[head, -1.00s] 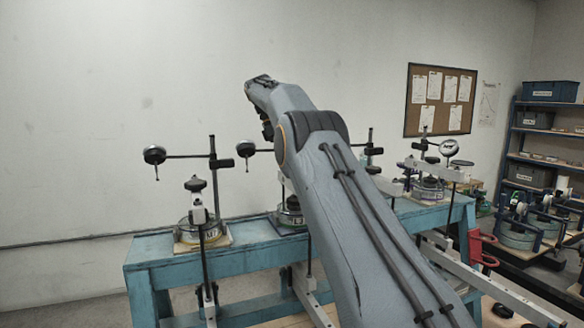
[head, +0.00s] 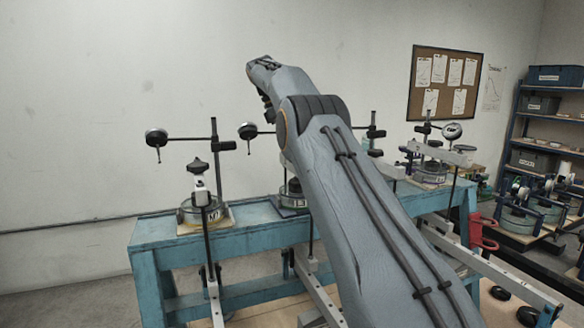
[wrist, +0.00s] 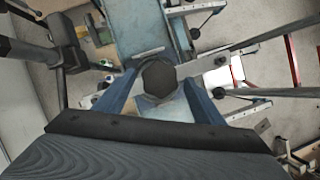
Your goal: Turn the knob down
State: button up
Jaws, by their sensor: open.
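In the wrist view a dark, many-sided knob (wrist: 158,78) shows from above, between the two blue fingers of my gripper (wrist: 161,85). The gripper is open, with a finger on either side of the knob; I cannot tell whether either touches it. In the head view, several lever frames stand along a blue bench (head: 155,230). The left one has a black knob (head: 197,166) on top. A middle frame (head: 292,195) is partly hidden behind my arm, and another (head: 432,168) stands to the right. My fingers cannot be made out in the head view.
A dial gauge (head: 156,138) on a rod juts out at the left, and another (head: 248,131) is near my arm's far end. Pale beams (head: 500,275) stick out from the bench front. A red handle (head: 482,238) hangs at the right. Shelves (head: 550,120) stand at far right.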

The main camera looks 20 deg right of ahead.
jog(key=shift+n, duration=0.3)
